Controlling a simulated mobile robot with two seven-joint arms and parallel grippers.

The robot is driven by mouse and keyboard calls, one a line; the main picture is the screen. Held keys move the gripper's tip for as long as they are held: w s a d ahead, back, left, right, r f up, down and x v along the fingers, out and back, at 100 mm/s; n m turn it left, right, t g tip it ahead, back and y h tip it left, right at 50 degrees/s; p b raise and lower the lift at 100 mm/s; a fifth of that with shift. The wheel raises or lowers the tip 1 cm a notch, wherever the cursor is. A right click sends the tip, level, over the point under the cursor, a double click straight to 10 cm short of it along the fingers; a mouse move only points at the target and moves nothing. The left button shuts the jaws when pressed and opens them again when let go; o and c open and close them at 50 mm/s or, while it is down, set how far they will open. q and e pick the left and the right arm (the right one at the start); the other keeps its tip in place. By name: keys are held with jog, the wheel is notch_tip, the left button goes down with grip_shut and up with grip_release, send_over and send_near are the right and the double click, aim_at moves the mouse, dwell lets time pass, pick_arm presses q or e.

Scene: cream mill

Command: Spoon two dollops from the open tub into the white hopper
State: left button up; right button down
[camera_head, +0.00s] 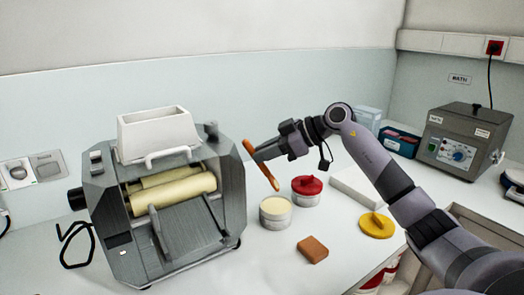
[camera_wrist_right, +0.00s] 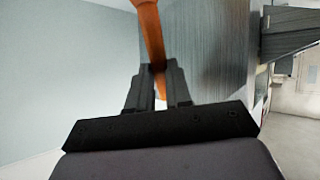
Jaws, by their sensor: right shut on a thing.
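The white hopper (camera_head: 158,136) sits on top of the grey roller mill (camera_head: 180,200) at the left. The open tub (camera_head: 276,213), with pale cream up to near its rim, stands on the bench right of the mill. My right gripper (camera_head: 270,152) is shut on an orange-brown spoon (camera_head: 263,166), held tilted above and just behind the tub, right of the hopper. The spoon also shows between the fingers in the right wrist view (camera_wrist_right: 152,35). I cannot tell whether cream is on the spoon. My left gripper is in neither view.
A tub with a red lid (camera_head: 307,190) stands beside the open tub. A brown block (camera_head: 312,249), a yellow lid (camera_head: 376,226) and a white slab (camera_head: 357,188) lie nearby. A grey control box (camera_head: 465,140) stands at the back right.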

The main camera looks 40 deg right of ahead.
aim_at(264, 165)
notch_tip(264, 165, down, 2)
jog(key=shift+f+b, duration=0.1)
jog(key=shift+b, duration=0.65)
jog(key=shift+f+b, duration=0.9)
jog(key=shift+b, duration=0.3)
jog(key=shift+f, duration=1.45)
notch_tip(264, 165, up, 3)
jog(key=p, duration=0.3)
jog(key=shift+r+p, duration=0.2)
jog(key=shift+p, duration=0.15)
jog(key=shift+r+p, duration=0.4)
jog(key=shift+r, duration=0.8)
